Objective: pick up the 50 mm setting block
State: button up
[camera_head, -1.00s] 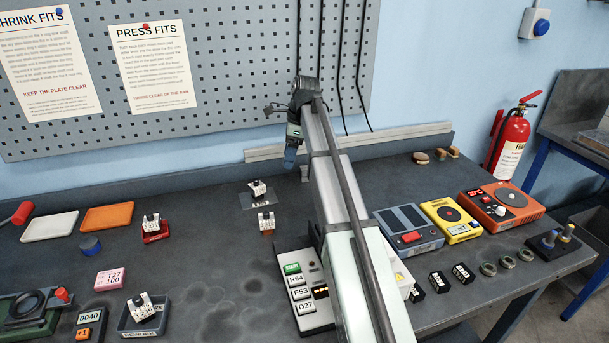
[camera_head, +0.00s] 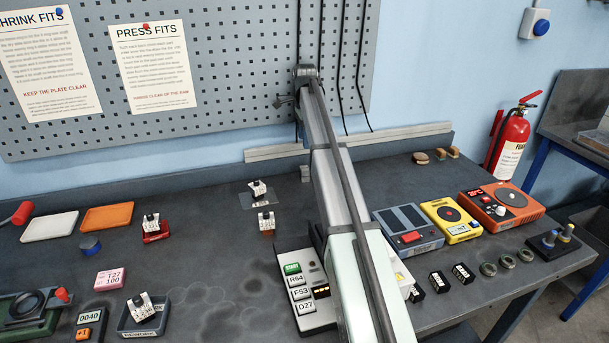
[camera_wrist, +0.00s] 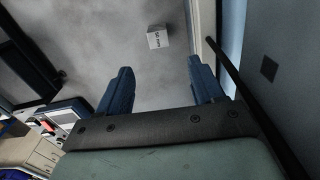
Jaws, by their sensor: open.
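A small pale grey block (camera_wrist: 157,37) with dark lettering lies on the bench in the wrist view; the print is too small to read surely. It sits close to the back rail. A small grey block (camera_head: 305,173) beside my arm in the head view appears to be the same one. My gripper (camera_wrist: 159,66) is open, with its two blue fingers spread and nothing between them. In the head view my arm hides the gripper.
The back rail (camera_wrist: 210,70) runs close beside the block and the right finger. A keypad box (camera_head: 296,268) is beside my arm.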

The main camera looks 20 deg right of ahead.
aim_at(305, 168)
notch_tip(305, 168, down, 12)
jog(key=shift+s+a+r, duration=0.1)
jog(key=shift+s+r, duration=0.05)
jog(key=shift+r, duration=0.05)
dwell(0.4)
jog(key=shift+c, duration=0.3)
grip_shut()
